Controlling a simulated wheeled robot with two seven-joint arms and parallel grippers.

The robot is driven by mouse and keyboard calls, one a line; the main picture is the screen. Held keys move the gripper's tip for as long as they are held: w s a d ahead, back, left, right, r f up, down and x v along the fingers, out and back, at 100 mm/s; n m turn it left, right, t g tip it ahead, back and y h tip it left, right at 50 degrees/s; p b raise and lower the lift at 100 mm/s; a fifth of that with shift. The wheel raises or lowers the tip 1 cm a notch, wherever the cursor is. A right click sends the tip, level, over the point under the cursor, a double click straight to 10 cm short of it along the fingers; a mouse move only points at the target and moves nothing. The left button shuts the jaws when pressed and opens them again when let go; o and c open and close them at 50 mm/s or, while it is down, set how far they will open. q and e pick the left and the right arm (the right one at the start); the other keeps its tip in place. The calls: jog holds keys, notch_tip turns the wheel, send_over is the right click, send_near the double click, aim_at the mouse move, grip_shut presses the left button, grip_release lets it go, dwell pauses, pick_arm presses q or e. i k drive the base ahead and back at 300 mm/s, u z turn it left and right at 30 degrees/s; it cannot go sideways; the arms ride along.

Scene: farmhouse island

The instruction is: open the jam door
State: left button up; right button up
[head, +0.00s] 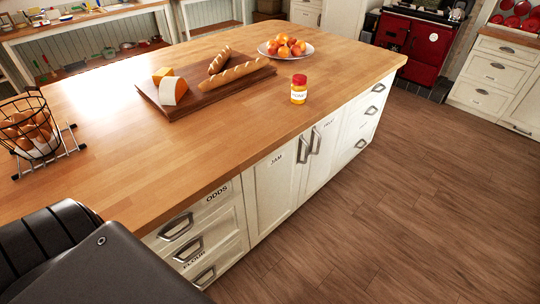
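The jam door (271,192) is a cream panel door in the side of the wooden-topped island, with a "JAM" label near its top. It looks shut, flush with the panels beside it. Its metal handle (303,149) stands upright near its upper right edge, beside the handle (315,140) of the fruit door (322,160). Neither of my grippers is in view, so nothing of mine is seen touching the handle.
Drawers labelled odds (205,213) and flour are left of the jam door. On the worktop (170,175) are a honey jar (298,93), a board (190,115) with bread and cheese, a fruit plate (303,54) and an egg basket (28,125). The wooden floor (400,220) in front is clear.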

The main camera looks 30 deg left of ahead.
aim_at(270, 187)
jog(key=u, duration=1.55)
jog(key=k, duration=1.35)
jog(key=u, duration=0.05)
jog(key=i, duration=0.5)
jog(key=z, duration=0.8)
jog(key=i, duration=0.85)
jog(key=u, duration=0.55)
jog(key=i, duration=0.7)
jog(key=u, duration=0.65)
